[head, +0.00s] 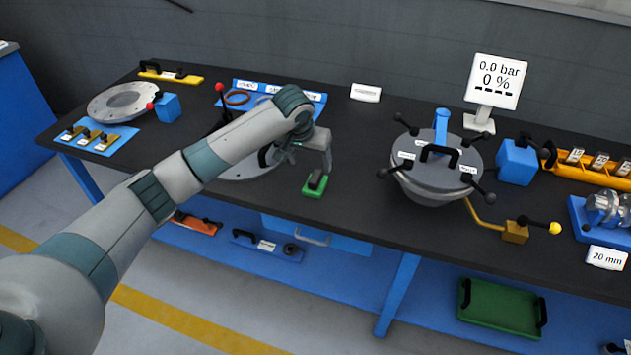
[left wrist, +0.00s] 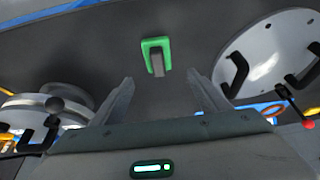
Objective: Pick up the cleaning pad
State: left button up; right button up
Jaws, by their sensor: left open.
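The cleaning pad is most likely the small grey-brown block (head: 316,179) in a green holder (head: 308,192) near the table's front edge. In the left wrist view the block (left wrist: 157,65) stands in the U-shaped green holder (left wrist: 146,46), beyond my fingertips and roughly centred between them. My left gripper (head: 318,160) is above the table, just behind and above the holder in the head view. In the left wrist view its two fingers (left wrist: 158,82) are spread with nothing between them. My right gripper is not in view.
A round grey flange plate (head: 245,172) lies partly hidden under my left arm. A lidded vessel (head: 438,172) with black knobs stands to the right. A display (head: 497,82) stands behind it. The dark table top (head: 345,150) is bare between the holder and the vessel.

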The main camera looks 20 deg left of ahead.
aim_at(315, 177)
pick_arm(q)
jog(key=p+x, duration=0.1)
jog(key=x, duration=0.5)
jog(key=shift+w+f+p, duration=0.15)
jog(key=shift+f+p, duration=0.35)
jog(key=p+x, duration=0.1)
jog(key=x, duration=0.2)
jog(key=shift+d, duration=0.15)
jog(key=shift+f, duration=0.65)
jog(key=c, duration=1.2)
